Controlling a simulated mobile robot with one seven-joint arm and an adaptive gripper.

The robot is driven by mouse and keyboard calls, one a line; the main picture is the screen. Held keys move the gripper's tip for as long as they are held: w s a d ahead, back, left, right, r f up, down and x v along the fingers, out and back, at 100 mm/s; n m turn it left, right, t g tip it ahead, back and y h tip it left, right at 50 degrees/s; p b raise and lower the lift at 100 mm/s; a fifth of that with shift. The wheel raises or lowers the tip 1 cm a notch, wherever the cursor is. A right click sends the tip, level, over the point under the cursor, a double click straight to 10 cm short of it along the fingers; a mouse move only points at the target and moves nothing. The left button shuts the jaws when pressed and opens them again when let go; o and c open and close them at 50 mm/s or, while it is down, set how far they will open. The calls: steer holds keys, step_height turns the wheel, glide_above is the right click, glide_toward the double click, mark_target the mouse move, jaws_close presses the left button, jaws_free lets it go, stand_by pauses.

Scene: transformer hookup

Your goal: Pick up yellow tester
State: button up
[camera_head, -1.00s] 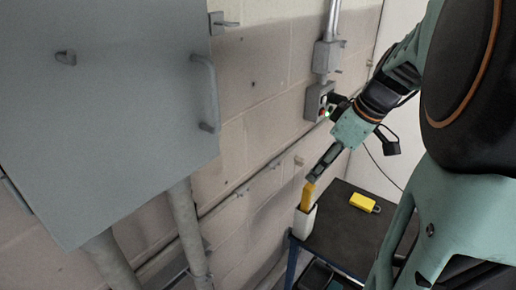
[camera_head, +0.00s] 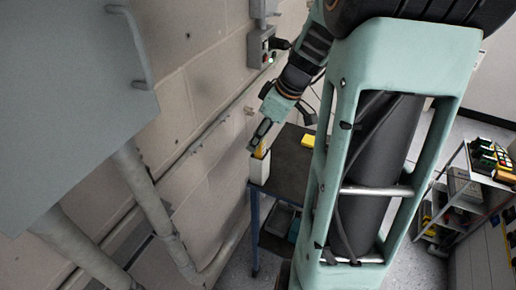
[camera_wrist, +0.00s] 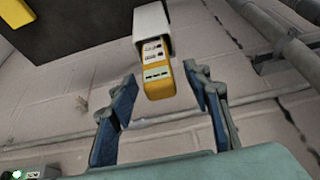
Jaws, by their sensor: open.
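The yellow tester (camera_head: 259,152) stands in a white holder (camera_head: 259,170) at the near left corner of a dark-topped table (camera_head: 284,167). In the wrist view the tester (camera_wrist: 157,80) sticks out of the white holder (camera_wrist: 152,24), its face with pale marked panels showing. My gripper (camera_head: 261,137) is at the tester's top end. In the wrist view my gripper (camera_wrist: 162,85) is open, one blue-padded finger on each side of the tester's end, with gaps between. The tester's other end is hidden inside the holder.
Another yellow object (camera_head: 308,140) lies on the table behind the holder. A wall with a pipe (camera_head: 205,137) runs close on the left. A grey cabinet (camera_head: 75,90) hangs at left. A shelf with equipment (camera_head: 470,190) stands at right.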

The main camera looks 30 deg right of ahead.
jaws_close()
